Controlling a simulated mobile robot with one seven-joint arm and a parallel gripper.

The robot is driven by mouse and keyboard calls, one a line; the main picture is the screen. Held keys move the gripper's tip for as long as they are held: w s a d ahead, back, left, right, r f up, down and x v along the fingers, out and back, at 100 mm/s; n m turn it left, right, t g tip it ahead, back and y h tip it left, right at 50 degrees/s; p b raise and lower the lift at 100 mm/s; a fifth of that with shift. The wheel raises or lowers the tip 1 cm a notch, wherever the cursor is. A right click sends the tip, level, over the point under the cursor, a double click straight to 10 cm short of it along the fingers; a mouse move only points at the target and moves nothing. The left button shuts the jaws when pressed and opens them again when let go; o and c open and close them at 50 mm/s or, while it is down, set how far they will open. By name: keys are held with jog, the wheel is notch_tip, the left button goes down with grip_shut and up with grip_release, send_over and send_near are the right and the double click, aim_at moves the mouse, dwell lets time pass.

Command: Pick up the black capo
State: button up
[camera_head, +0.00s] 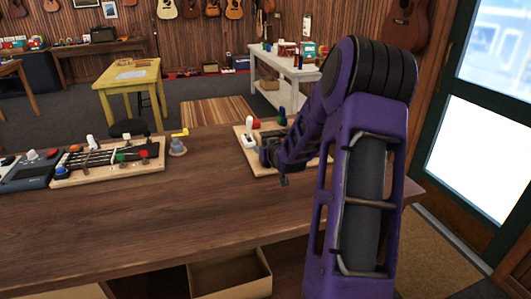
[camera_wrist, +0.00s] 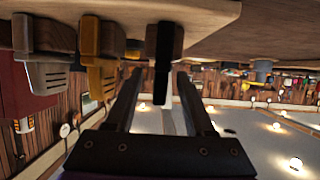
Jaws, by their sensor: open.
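The black capo (camera_wrist: 163,62) hangs upside down in the wrist view, at the edge of a wooden board (camera_wrist: 215,12). My gripper (camera_wrist: 157,76) is open, with one finger on each side of the capo's lower picture end. I cannot tell whether the fingers touch it. In the head view, my gripper (camera_head: 272,157) is low over the right-hand board (camera_head: 240,130) on the counter. The black capo cannot be made out there, behind or among my gripper parts.
A yellow capo (camera_wrist: 98,52) and a grey-brown capo (camera_wrist: 45,55) stand close beside the black one. A white-handled item (camera_head: 249,138) is on the same board. A second board (camera_head: 90,176) and a grey item with yellow handle (camera_head: 178,147) stand left. The counter front (camera_head: 150,215) is clear.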

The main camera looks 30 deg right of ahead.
grip_shut()
dwell(0.3)
